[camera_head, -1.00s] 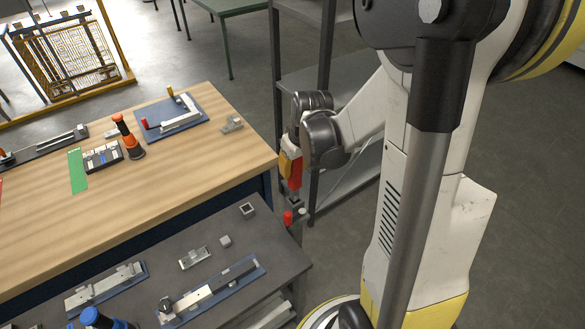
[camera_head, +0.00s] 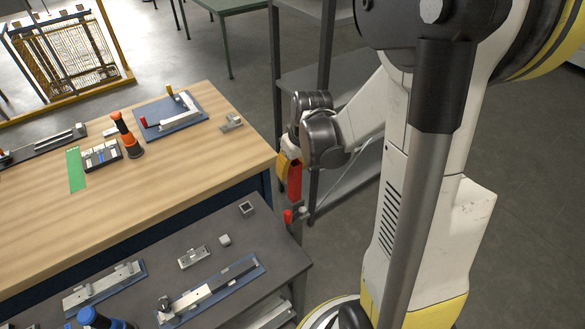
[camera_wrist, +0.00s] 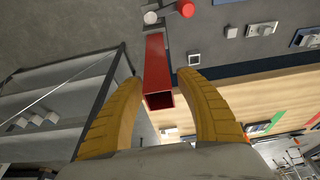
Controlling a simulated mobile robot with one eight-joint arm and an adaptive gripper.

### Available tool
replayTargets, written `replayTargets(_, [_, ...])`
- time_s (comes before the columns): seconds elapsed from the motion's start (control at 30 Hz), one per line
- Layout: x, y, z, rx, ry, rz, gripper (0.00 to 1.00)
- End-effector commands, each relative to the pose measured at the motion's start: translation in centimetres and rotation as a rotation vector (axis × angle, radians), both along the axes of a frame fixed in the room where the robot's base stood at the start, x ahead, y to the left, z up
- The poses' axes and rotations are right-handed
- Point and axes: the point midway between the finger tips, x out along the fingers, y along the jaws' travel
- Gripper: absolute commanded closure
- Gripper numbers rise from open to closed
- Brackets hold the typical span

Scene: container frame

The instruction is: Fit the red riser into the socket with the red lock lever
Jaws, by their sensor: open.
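The red riser (camera_head: 295,184) is a square hollow tube. It stands upright at the dark table's far right corner, its lower end at the socket (camera_head: 297,228) with the red lock lever (camera_head: 288,216). My gripper (camera_head: 287,168) is just above, its yellow fingers around the riser's upper part. In the wrist view the riser (camera_wrist: 157,75) shows its open near end between the spread fingers (camera_wrist: 160,78), with gaps on both sides. The red lever knob (camera_wrist: 186,8) is beyond it. How deep the riser sits in the socket is hidden.
A grey shelf rack (camera_head: 330,100) stands close behind my gripper. The dark table (camera_head: 140,255) holds a small square socket (camera_head: 247,208), metal blocks and blue-based fixtures. The wooden table (camera_head: 200,170) is behind it, with an orange-black tool (camera_head: 127,135).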

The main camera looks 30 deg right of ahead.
Motion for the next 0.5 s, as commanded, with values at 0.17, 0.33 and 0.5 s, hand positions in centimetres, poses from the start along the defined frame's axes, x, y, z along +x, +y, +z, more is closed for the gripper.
replayTargets(0.17, [-0.6, 0.0, 3.0, 0.0, 0.0, -0.001, 0.58])
replayTargets(0.33, [-1.7, 0.0, 7.1, 0.0, 0.0, -0.001, 0.58])
replayTargets(0.5, [-2.6, -0.1, 10.4, 0.0, 0.0, 0.0, 0.58])
